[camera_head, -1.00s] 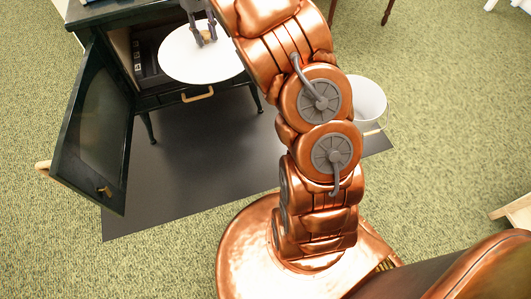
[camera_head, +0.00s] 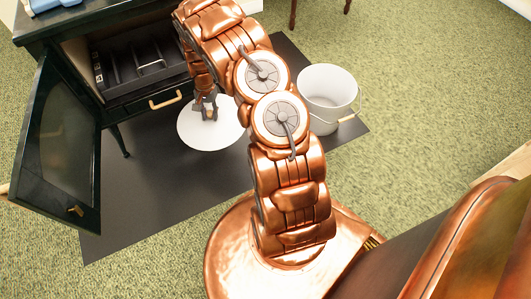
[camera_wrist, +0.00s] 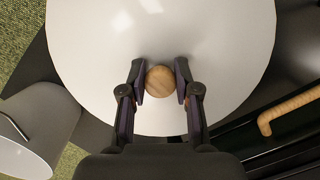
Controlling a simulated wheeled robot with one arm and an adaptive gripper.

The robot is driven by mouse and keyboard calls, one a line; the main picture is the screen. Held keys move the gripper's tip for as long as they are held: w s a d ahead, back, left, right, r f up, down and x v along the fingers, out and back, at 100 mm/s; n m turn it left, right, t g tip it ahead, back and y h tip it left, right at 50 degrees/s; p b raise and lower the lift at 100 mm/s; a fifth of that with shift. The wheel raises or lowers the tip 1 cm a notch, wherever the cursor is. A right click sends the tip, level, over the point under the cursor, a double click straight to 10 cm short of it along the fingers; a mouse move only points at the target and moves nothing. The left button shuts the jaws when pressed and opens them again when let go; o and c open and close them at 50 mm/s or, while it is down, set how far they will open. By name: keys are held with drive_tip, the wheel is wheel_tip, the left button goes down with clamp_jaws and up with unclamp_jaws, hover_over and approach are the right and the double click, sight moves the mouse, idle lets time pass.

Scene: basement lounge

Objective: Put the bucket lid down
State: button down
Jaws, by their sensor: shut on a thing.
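The bucket lid (camera_head: 205,134) is a white round disc with a wooden knob (camera_wrist: 161,81) at its middle. My gripper (camera_head: 207,108) is over the lid, and in the wrist view its two fingers (camera_wrist: 160,84) are closed around the knob. The lid looks level above the dark mat, in front of the stove; I cannot tell whether it touches the mat. The white bucket (camera_head: 328,97) stands upright and open to the right of my arm. Its side also shows in the wrist view (camera_wrist: 40,120).
The dark stove (camera_head: 150,85) stands at the upper left with its glass door (camera_head: 62,150) swung open and a wooden drawer handle (camera_head: 165,100). The dark mat (camera_head: 150,200) has bare room left of and below the lid. Green carpet surrounds it.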

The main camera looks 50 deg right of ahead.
drive_tip(key=s+f+m+t+b, duration=0.15)
drive_tip(key=s+f+m, duration=0.45)
drive_tip(key=s+f, duration=1.25)
drive_tip(key=shift+m+g, duration=0.25)
drive_tip(key=shift+m, duration=0.05)
drive_tip(key=shift+w+d+f+b, duration=0.4)
drive_tip(key=shift+w+d+b, duration=0.3)
drive_tip(key=shift+d, duration=1.9)
drive_tip(key=shift+w+d+f+b, duration=0.35)
drive_tip(key=shift+w+d+b, duration=0.35)
drive_tip(key=shift+d, duration=1.9)
drive_tip(key=shift+w+d+f+b, duration=0.45)
drive_tip(key=shift+d+b, duration=0.5)
drive_tip(key=shift+d, duration=1.65)
wheel_tip(320, 180, down, 4)
drive_tip(key=shift+r+b, duration=0.25)
drive_tip(key=shift+b, duration=0.7)
drive_tip(key=shift+r, duration=0.1)
drive_tip(key=c, duration=0.8)
unclamp_jaws()
drive_tip(key=shift+c, duration=0.2)
